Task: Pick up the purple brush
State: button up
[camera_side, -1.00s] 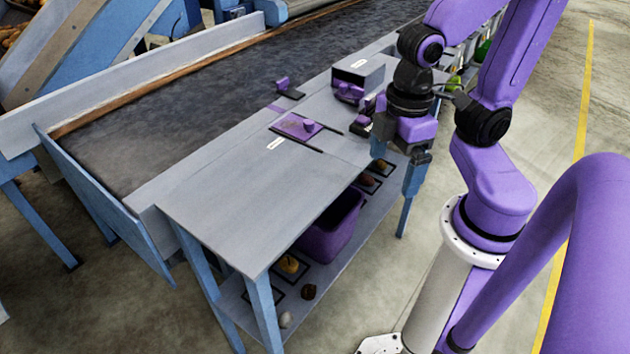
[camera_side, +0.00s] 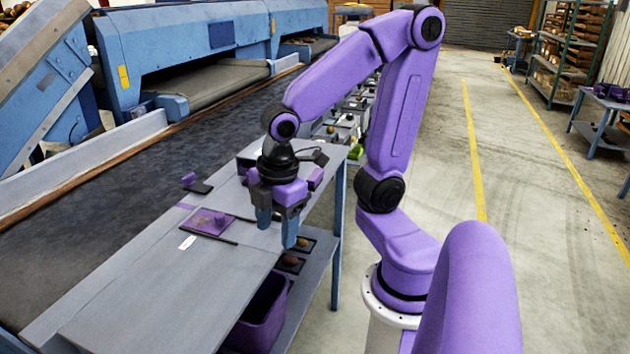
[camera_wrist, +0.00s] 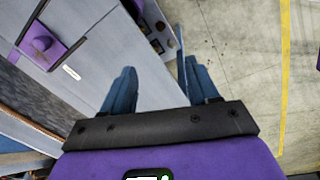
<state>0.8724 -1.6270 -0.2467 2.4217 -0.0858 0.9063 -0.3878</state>
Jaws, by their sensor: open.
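I cannot clearly make out the purple brush in either view. A small purple piece (camera_side: 315,178) shows just right of my gripper in the side view, but its shape is too small to tell. My gripper (camera_side: 277,228) points down, open and empty, by the right edge of the grey table (camera_side: 150,285). In the wrist view my gripper (camera_wrist: 156,72) has its two blue fingers apart, with table edge and floor between and beyond them. My gripper and wrist hide part of the table's far end.
A purple plate with a knob (camera_side: 208,221) lies on the table left of my gripper; it also shows in the wrist view (camera_wrist: 40,45). A small purple upright piece (camera_side: 190,180) stands by the dark belt (camera_side: 110,205). A purple bin (camera_side: 262,315) sits below.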

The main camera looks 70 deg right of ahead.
jog(key=w+d+r+n+h, duration=0.1)
jog(key=w+d, duration=0.7)
notch_tip(320, 180, up, 3)
jog(key=n+g+h, duration=0.1)
jog(key=n+h, duration=0.2)
jog(key=h, duration=0.1)
send_over(315, 174)
jog(key=a, duration=0.6)
jog(key=shift+y, duration=0.3)
jog(key=x, duration=1.2)
jog(key=shift+a+f, duration=0.1)
jog(key=shift+x, duration=2.7)
jog(key=shift+a+f, duration=0.1)
jog(key=shift+f, duration=0.15)
jog(key=c, duration=1.1)
